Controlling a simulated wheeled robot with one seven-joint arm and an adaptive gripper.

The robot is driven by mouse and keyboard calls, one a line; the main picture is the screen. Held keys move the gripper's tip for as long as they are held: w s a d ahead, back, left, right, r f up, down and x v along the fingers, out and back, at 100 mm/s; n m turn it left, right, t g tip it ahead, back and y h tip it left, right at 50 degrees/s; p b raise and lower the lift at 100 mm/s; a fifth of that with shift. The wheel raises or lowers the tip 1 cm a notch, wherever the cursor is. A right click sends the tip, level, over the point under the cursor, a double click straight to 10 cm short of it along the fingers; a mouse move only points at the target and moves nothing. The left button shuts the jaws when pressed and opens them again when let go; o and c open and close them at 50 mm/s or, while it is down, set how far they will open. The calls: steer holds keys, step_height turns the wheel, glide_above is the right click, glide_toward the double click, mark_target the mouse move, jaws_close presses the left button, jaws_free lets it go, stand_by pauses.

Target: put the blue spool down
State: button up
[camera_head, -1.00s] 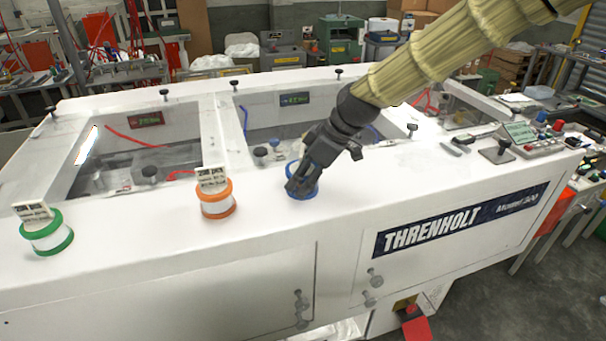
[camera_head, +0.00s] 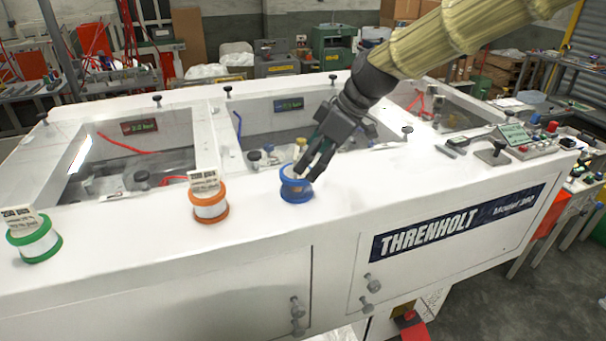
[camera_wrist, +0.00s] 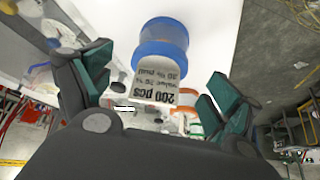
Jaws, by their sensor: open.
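The blue spool (camera_head: 296,189) stands upright on the white top of the machine, right of the orange spool. In the wrist view the blue spool (camera_wrist: 160,42) and its "200 pcs" label (camera_wrist: 160,84) lie ahead of and between the spread fingers. My gripper (camera_head: 312,170) is open, just above and to the right of the spool in the head view. In the wrist view my gripper (camera_wrist: 155,90) shows teal finger pads apart on both sides, with nothing held. The fingers partly cover the spool's upper right in the head view.
An orange spool (camera_head: 210,203) and a green spool (camera_head: 35,240) stand to the left on the same white machine top (camera_head: 130,237). Recessed bays with black knobs lie behind. A control panel (camera_head: 535,142) is at the right end.

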steer(key=b+v, duration=0.1)
steer(key=v, duration=0.4)
steer(key=shift+r, duration=0.1)
steer(key=shift+r, duration=0.1)
